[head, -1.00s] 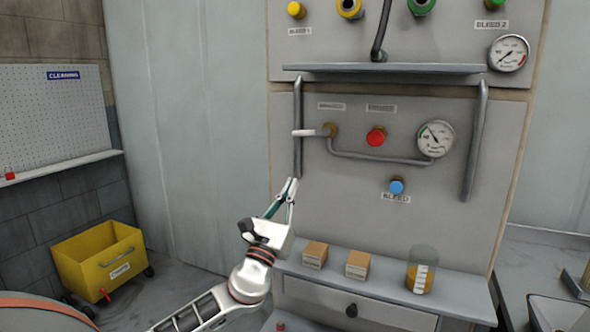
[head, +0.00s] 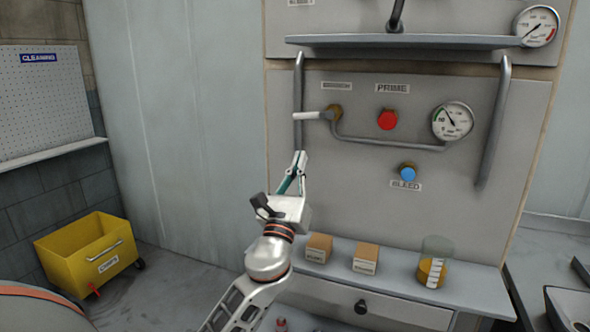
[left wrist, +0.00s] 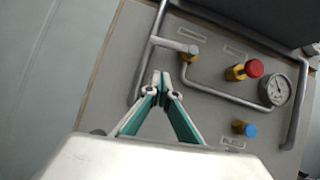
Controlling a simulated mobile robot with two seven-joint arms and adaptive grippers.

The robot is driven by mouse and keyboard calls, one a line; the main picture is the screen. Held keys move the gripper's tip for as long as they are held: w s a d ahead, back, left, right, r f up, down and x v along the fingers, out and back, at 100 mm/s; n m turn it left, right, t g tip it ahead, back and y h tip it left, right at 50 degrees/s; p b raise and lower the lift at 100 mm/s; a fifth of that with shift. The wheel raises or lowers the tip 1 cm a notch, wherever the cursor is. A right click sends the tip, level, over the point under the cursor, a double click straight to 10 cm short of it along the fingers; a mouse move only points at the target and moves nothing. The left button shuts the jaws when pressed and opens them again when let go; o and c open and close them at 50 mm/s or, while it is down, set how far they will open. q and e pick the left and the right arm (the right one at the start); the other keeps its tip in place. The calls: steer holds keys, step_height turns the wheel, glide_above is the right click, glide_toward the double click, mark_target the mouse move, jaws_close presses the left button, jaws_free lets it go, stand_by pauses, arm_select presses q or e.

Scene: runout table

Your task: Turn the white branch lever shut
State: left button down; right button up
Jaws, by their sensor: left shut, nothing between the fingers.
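The white branch lever (head: 308,115) sits on a brass valve (head: 334,112) at the upper left of the grey panel. It lies level, pointing left across the vertical grey pipe. In the left wrist view the white lever (left wrist: 172,44) also shows, above and beyond the fingertips. My left gripper (head: 301,156) is shut and empty, a short way below the lever and apart from it. Its fingertips (left wrist: 161,76) meet in the left wrist view. The label above the lever is too blurred to read. My right gripper is not in view.
A red PRIME knob (head: 387,120), a blue BLEED knob (head: 407,173) and a gauge (head: 453,121) are right of the lever. A shelf (head: 400,41) juts out above. Two small boxes (head: 319,248) and a jar (head: 433,270) stand on the ledge below. A yellow cart (head: 72,262) is at left.

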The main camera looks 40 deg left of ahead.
mark_target(303, 118)
arm_select(q)
steer(key=w+a+r+p, duration=0.2)
steer(key=w+r, duration=0.2)
steer(key=r, duration=0.2)
steer(key=shift+w+r, duration=0.2)
steer(key=shift+r, duration=0.05)
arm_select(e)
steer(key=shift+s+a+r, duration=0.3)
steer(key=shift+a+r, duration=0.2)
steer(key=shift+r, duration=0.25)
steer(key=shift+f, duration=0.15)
arm_select(q)
steer(key=r+m+p, duration=0.1)
steer(key=r+m+h+p, duration=0.1)
steer(key=shift+a+t+p, duration=0.25)
steer(key=shift+t+p, duration=0.05)
steer(key=shift+p, duration=0.05)
steer(key=shift+m+h, duration=0.5)
steer(key=shift+f, duration=0.1)
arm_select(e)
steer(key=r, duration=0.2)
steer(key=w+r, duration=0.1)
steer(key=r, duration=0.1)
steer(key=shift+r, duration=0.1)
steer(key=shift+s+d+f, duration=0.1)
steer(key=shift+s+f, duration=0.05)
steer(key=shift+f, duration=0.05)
